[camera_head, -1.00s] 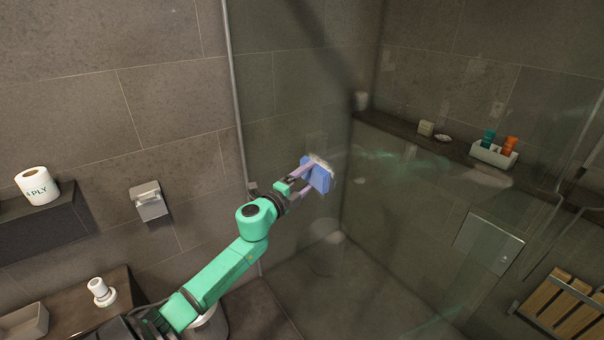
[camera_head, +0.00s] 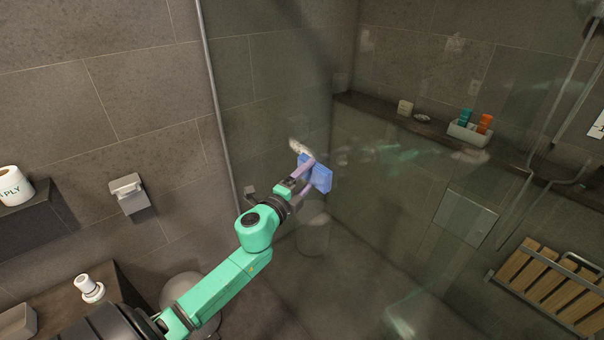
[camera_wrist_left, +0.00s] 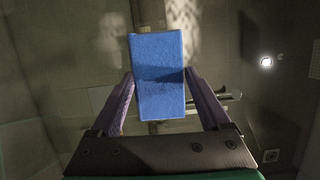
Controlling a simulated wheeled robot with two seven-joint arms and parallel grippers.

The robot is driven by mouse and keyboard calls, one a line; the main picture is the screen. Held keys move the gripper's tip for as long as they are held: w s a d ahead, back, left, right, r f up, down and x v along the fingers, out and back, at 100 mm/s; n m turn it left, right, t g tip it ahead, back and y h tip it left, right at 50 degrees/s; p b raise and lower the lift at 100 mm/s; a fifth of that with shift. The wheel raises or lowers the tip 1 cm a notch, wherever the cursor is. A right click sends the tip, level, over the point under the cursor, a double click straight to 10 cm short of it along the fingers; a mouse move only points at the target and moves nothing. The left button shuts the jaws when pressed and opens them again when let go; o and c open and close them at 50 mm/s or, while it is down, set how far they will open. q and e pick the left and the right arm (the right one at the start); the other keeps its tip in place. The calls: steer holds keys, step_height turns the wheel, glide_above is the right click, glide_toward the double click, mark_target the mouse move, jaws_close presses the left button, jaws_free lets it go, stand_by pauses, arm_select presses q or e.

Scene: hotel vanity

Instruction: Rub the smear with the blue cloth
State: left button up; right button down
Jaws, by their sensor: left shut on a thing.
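The blue cloth (camera_head: 318,173) is a folded block held between the purple fingers of my left gripper (camera_head: 306,179), which is shut on it. In the left wrist view the cloth (camera_wrist_left: 158,76) stands out past the fingertips of the gripper (camera_wrist_left: 160,102). The smear (camera_head: 299,148) is a whitish patch on the glass, up and left of the cloth in the head view. A mottled pale patch above right of the cloth in the wrist view looks like the smear (camera_wrist_left: 184,20). I cannot tell whether the cloth touches the glass. My right gripper is not in view.
The glass shower panel (camera_head: 270,95) stands before my left arm. Behind it are a ledge with a white caddy (camera_head: 468,133) of bottles and a slatted wooden seat (camera_head: 545,280). A paper holder (camera_head: 129,193) and a counter with a white bottle (camera_head: 88,288) are on the left.

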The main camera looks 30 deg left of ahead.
mark_target(298, 159)
arm_select(q)
steer(key=shift+s+d, duration=0.25)
steer(key=shift+d, duration=0.6)
steer(key=shift+s+d, duration=0.25)
steer(key=shift+d, duration=0.65)
steer(key=shift+s+d, duration=0.25)
steer(key=shift+d, duration=0.6)
steer(key=shift+d+r, duration=0.1)
steer(key=shift+r, duration=1)
steer(key=shift+w+a+b, duration=0.25)
steer(key=shift+w+a, duration=0.25)
steer(key=shift+a, duration=1.25)
steer(key=shift+w+a+b, duration=0.2)
steer(key=shift+w+a, duration=0.3)
steer(key=shift+a, duration=1.2)
steer(key=shift+w+a+b, duration=0.25)
steer(key=shift+w+a, duration=0.25)
steer(key=shift+a, duration=1.25)
steer(key=shift+w+a+r+b, duration=0.1)
steer(key=shift+w+a+b, duration=0.15)
steer(key=shift+a, duration=0.5)
steer(key=shift+w+a+b, duration=0.1)
steer(key=shift+w+a, duration=0.15)
steer(key=shift+a, duration=0.5)
steer(key=shift+w+a+b, duration=0.15)
steer(key=shift+a, duration=0.4)
steer(key=shift+w+a+b, duration=0.15)
steer(key=shift+a, duration=0.4)
steer(key=shift+w+a, duration=0.2)
steer(key=shift+a, duration=0.4)
